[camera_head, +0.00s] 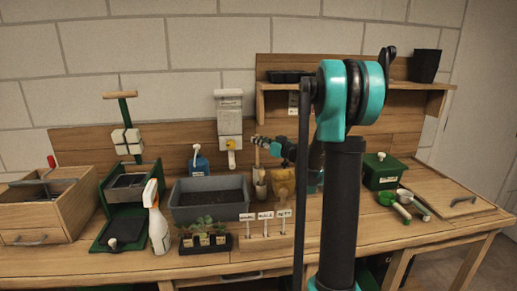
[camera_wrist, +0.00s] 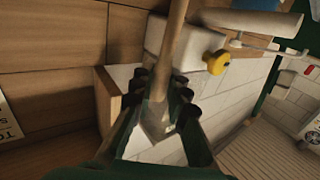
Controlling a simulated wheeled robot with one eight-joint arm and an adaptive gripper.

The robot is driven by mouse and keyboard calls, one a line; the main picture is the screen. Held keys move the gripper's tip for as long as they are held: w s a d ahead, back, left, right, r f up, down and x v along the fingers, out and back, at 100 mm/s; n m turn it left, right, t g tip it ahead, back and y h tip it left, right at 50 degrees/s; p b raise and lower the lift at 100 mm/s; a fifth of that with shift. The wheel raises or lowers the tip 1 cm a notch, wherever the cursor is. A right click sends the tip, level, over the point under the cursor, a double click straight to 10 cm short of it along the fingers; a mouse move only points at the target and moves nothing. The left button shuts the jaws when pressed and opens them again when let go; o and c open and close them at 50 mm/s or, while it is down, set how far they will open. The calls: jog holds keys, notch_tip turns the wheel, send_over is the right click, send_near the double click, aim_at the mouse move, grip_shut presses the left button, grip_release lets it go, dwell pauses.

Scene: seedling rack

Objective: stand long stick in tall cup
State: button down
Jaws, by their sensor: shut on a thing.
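My gripper (camera_head: 259,142) is at the end of my arm, in front of the back board. In the wrist view, my gripper (camera_wrist: 162,105) has its dark fingers shut around the long wooden stick (camera_wrist: 172,45), which runs from the top edge down between them. In the head view the stick (camera_head: 256,156) hangs about upright below the fingers. A pale, narrow cup (camera_head: 260,188) stands on the bench right below it. The stick's lower end is close to the cup's mouth; I cannot tell whether it is inside. The cup cannot be made out in the wrist view.
A tan pot (camera_head: 283,187) stands close right of the cup. A grey soil trough (camera_head: 210,211) is to the left, white labels (camera_head: 265,216) in front. A white dispenser (camera_head: 229,115) with a yellow knob (camera_wrist: 216,62) hangs on the wall nearby. My arm hides part of the bench.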

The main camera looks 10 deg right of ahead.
jog(key=shift+f, duration=1.6)
jog(key=c, duration=1.5)
grip_release()
jog(key=shift+f, duration=0.1)
jog(key=v, duration=1.2)
